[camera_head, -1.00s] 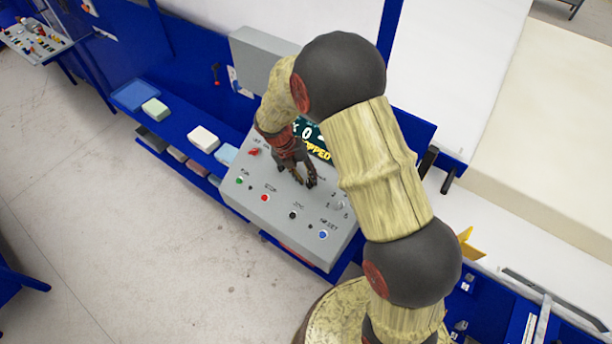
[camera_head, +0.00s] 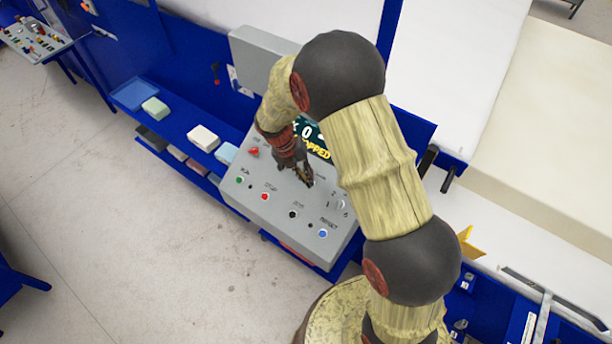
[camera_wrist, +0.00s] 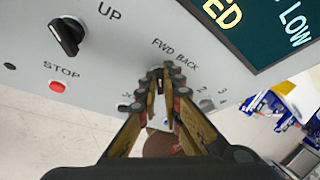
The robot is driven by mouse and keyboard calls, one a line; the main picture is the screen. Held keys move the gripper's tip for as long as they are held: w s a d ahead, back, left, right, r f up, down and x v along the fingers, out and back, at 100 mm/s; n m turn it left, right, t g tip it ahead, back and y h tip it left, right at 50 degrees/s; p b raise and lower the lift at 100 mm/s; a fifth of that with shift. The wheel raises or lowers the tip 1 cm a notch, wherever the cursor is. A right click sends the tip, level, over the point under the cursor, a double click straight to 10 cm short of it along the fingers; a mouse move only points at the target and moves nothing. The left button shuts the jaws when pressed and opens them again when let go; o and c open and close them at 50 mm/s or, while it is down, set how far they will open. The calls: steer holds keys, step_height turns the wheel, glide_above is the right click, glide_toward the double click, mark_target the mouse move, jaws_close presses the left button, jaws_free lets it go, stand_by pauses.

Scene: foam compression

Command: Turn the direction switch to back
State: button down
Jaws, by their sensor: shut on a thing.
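The direction switch (camera_wrist: 160,85) sits under the FWD and BACK labels on the grey control panel (camera_head: 262,212). Only a small dark part of it shows between my fingertips, so its setting cannot be read. My gripper (camera_wrist: 159,76) is closed around the switch in the wrist view. In the head view my gripper (camera_head: 306,181) points down at the panel, and the switch is hidden behind its fingers.
A black knob (camera_wrist: 68,36) by the UP label and the red STOP button (camera_wrist: 58,86) are left of my fingers. A numbered selector (camera_head: 342,203), a blue RESET button (camera_head: 323,233) and a display (camera_head: 312,138) are nearby. Foam blocks (camera_head: 203,138) lie on the blue shelf.

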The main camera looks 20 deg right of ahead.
steer(key=shift+m, duration=0.3)
steer(key=m, duration=0.1)
steer(key=m+y, duration=0.1)
steer(key=shift+s+d+r+m+t, duration=0.1)
steer(key=shift+d+m+t, duration=0.2)
steer(key=shift+d+t, duration=0.1)
steer(key=m, duration=0.1)
steer(key=m+t+y+b, duration=0.1)
steer(key=m, duration=0.1)
steer(key=m+y, duration=0.1)
steer(key=shift+s+d+m+t+b, duration=0.25)
steer(key=shift+s+m+t+b, duration=0.05)
steer(key=shift+s+m+t, duration=0.1)
steer(key=m+b, duration=0.1)
steer(key=m+t+b, duration=0.1)
steer(key=m+b, duration=0.1)
steer(key=shift+s+d+y, duration=0.1)
steer(key=shift+s+y, duration=0.1)
steer(key=shift+y, duration=0.1)
steer(key=m+t+b, duration=0.1)
steer(key=b, duration=0.1)
steer(key=m+b, duration=0.1)
steer(key=m, duration=0.1)
steer(key=shift+s+t+b, duration=0.3)
steer(key=shift+t+b, duration=0.1)
steer(key=c, duration=2)
jaws_free()
